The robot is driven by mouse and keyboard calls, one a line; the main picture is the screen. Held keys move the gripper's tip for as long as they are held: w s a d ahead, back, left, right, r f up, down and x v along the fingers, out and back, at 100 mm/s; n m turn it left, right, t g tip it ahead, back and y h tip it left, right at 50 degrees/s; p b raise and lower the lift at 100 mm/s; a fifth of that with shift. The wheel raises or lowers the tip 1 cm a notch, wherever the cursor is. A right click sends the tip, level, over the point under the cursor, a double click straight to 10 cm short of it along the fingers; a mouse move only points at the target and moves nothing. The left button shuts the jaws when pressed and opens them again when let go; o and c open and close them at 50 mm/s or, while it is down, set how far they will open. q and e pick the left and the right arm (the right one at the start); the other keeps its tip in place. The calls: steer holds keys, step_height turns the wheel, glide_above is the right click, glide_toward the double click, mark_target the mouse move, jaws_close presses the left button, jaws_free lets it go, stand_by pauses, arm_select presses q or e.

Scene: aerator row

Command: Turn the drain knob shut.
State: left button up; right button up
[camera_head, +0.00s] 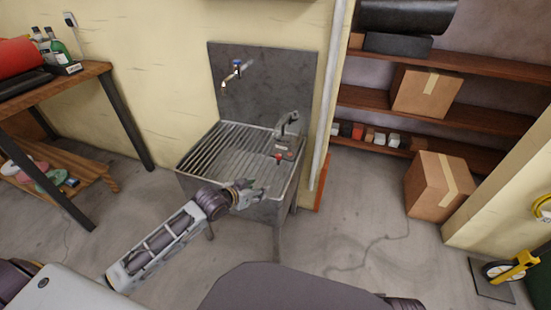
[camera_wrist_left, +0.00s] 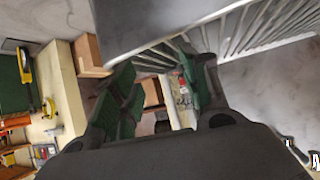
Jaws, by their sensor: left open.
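A steel sink (camera_head: 197,170) with a slatted draining area stands against the wall in the head view. A small red knob (camera_head: 278,156) sits on its right part, beside a label plate and below a grey curved spout (camera_head: 288,122). I take the red knob to be the drain knob; its exact angle is too small to read. My left gripper (camera_head: 254,189) is open and empty at the sink's front edge, nearer me than the knob and apart from it. Its spread fingers also show in the left wrist view (camera_wrist_left: 162,88), with sink slats above them.
A wall tap (camera_head: 236,71) with a blue handle sits on the grey backsplash (camera_head: 266,80). A wooden workbench (camera_head: 75,80) stands left. Shelves with boxes and a cardboard box (camera_head: 437,186) are right. Floor in front of the sink is mostly clear.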

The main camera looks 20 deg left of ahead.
mark_target(277, 156)
arm_select(q)
steer(key=w+a+r+t+h, duration=0.1)
steer(key=w+a+r+t, duration=0.1)
steer(key=w+r, duration=0.3)
steer(key=shift+w+r, duration=0.25)
steer(key=shift+r, duration=0.25)
arm_select(e)
steer(key=shift+s+a+f, duration=0.25)
steer(key=shift+f, duration=0.3)
steer(key=shift+s+a+f, duration=0.2)
steer(key=shift+f, duration=0.3)
arm_select(q)
steer(key=shift+w, duration=0.15)
steer(key=shift+b+x, duration=0.9)
steer(key=shift+x, duration=1.35)
steer(key=shift+b+x, duration=0.6)
steer(key=shift+x, duration=1.4)
steer(key=shift+b+x, duration=0.65)
steer(key=shift+x, duration=1.4)
steer(key=shift+w+d+f, duration=0.15)
steer(key=shift+w+d, duration=0.05)
steer(key=shift+w, duration=0.15)
arm_select(e)
steer(key=shift+t+y, duration=0.4)
steer(key=shift+t, duration=0.1)
steer(key=r, duration=0.3)
steer(key=a+r, duration=0.1)
steer(key=r, duration=0.1)
steer(key=shift+r, duration=0.3)
steer(key=shift+s, duration=0.1)
